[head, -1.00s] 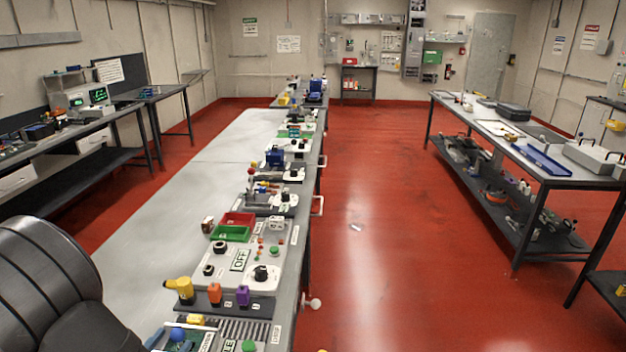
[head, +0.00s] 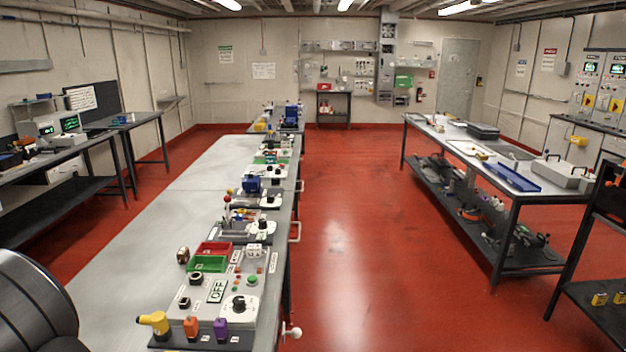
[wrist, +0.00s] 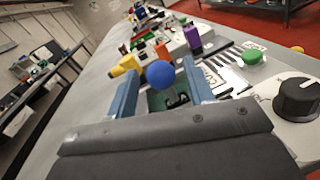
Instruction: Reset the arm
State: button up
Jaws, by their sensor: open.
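My gripper (wrist: 158,103) shows in the wrist view, its two blue fingers apart. A blue ball (wrist: 160,74) shows between the fingers in the picture, on the bench side; I cannot tell its distance from them. In the head view only a dark rounded part of my arm shows at the lower left, and the gripper is out of that view. The long grey bench (head: 120,235) runs away from me. A yellow part (head: 154,322), an orange part (head: 191,327) and a purple part (head: 220,329) stand on its near end; they also show in the wrist view.
On the bench are a panel marked OFF (head: 217,291), a red bin (head: 213,248), a green bin (head: 207,264) and several small devices. In the wrist view a black knob (wrist: 297,98) and a green button (wrist: 252,56) are near the right. The bench's left half is clear.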

jog(key=s+a, duration=0.3)
jog(key=s, duration=1.2)
jog(key=w+d, duration=0.1)
jog(key=w, duration=0.4)
jog(key=w+d, duration=0.1)
jog(key=w, duration=0.5)
jog(key=w+d, duration=0.1)
jog(key=w, duration=0.4)
jog(key=shift+w+d, duration=0.25)
jog(key=shift+w, duration=0.05)
jog(key=s+a, duration=0.2)
jog(key=s, duration=1.8)
jog(key=shift+a, duration=0.25)
jog(key=shift+s, duration=0.1)
